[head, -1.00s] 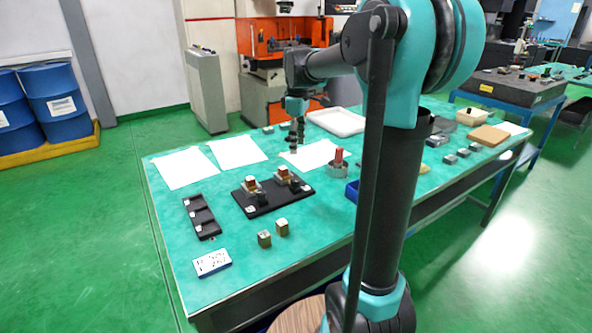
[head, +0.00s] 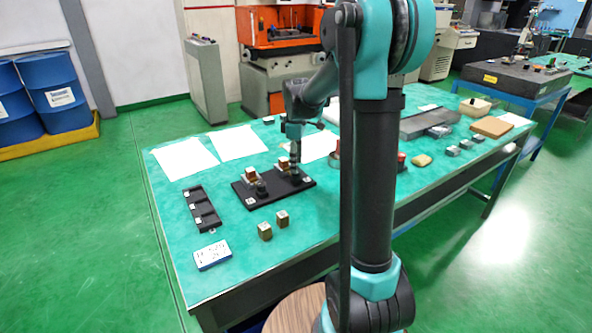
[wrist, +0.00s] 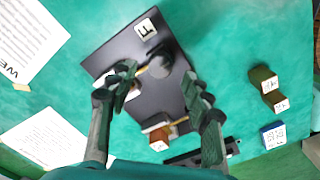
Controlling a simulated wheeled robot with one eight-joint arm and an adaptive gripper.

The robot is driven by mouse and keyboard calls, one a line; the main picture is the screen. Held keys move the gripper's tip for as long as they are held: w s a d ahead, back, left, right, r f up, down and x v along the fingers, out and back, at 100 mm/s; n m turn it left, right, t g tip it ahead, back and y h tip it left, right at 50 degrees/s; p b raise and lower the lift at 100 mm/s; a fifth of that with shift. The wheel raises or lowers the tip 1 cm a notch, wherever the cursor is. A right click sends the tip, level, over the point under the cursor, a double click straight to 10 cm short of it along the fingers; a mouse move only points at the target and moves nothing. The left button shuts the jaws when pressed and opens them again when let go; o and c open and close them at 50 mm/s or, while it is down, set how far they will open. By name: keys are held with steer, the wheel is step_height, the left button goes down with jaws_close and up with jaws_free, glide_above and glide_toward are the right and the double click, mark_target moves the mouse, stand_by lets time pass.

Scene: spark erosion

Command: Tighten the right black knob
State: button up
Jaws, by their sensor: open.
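A black fixture plate (head: 272,198) lies on the green table with two clamp stations, each with a small brown-and-white block and a black knob. The left black knob (head: 261,188) stands in front of its block. My gripper (head: 295,168) points down at the right station and hides most of the right knob in the head view. In the wrist view my gripper (wrist: 162,85) is open, fingers spread. The dark right knob (wrist: 161,63) shows blurred between and slightly beyond the fingertips. I cannot tell whether they touch it. The left station's block (wrist: 160,137) is farther down that view.
A black tray (head: 202,208), a blue-edged label box (head: 212,256) and two small metal blocks (head: 273,226) lie left of and in front of the plate. White papers (head: 185,163) lie behind. A grey tray (head: 428,123) and several small parts are at the right.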

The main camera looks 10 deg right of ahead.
mark_target(296, 175)
steer(key=shift+f, duration=1.75)
steer(key=shift+c, duration=0.6)
jaws_close()
